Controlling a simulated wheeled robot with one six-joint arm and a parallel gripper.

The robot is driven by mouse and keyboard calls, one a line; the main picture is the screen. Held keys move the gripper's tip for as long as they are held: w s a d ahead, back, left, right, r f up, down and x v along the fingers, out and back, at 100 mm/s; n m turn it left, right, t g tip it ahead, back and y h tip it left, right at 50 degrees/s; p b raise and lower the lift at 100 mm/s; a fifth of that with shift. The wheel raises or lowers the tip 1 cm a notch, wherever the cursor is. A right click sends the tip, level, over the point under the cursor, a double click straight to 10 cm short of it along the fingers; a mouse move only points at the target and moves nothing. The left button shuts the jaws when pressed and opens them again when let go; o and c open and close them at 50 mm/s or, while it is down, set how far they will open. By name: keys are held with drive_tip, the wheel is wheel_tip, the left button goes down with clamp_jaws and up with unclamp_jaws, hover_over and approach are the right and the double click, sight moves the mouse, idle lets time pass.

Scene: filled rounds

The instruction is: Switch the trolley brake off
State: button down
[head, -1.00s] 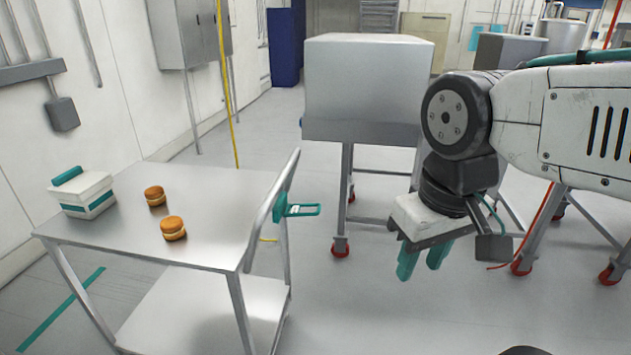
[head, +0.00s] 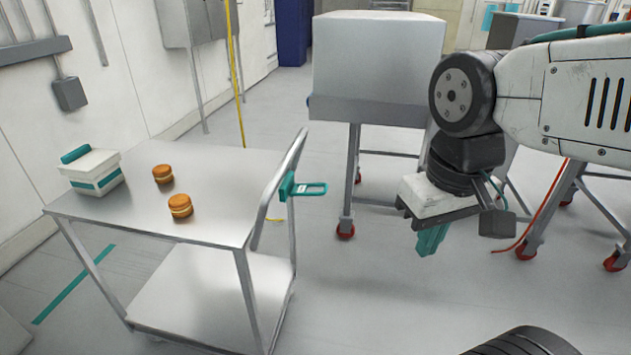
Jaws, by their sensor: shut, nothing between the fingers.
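The trolley (head: 215,222) is a metal cart with a flat top and a lower shelf, standing left of centre. Its push handle (head: 279,187) rises at the right end. A teal brake lever (head: 309,189) with a looped end sticks out to the right from a teal mount on the handle. My gripper (head: 432,240) has teal fingers pointing down. It is shut and empty, to the right of the lever and apart from it, over open floor.
On the trolley top are two filled rounds (head: 180,205) and a white box with a teal handle (head: 92,171). A large metal cabinet on red-wheeled legs (head: 375,70) stands behind. Floor between trolley and gripper is clear.

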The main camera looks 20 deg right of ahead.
drive_tip(key=w+d+f+m+g+y, duration=0.25)
drive_tip(key=w+f+m+y, duration=0.2)
drive_tip(key=w+f, duration=0.55)
drive_tip(key=w+d+f+m+g+y, duration=0.1)
drive_tip(key=w+f+m+g+y, duration=0.45)
drive_tip(key=w, duration=0.85)
drive_tip(key=w+d+f+m+t+y, duration=0.45)
drive_tip(key=w+f+t, duration=0.3)
drive_tip(key=f, duration=0.55)
drive_tip(key=w+d+f+m+t+y, duration=0.5)
drive_tip(key=w+f, duration=0.4)
drive_tip(key=f, duration=0.5)
drive_tip(key=w+d+r+m+t, duration=0.3)
drive_tip(key=w+d+m+t, duration=0.1)
drive_tip(key=w+d+t, duration=0.1)
drive_tip(key=shift+w+r+t, duration=0.15)
drive_tip(key=shift+w+t, duration=0.15)
drive_tip(key=shift+t, duration=0.45)
drive_tip(key=shift+a, duration=0.1)
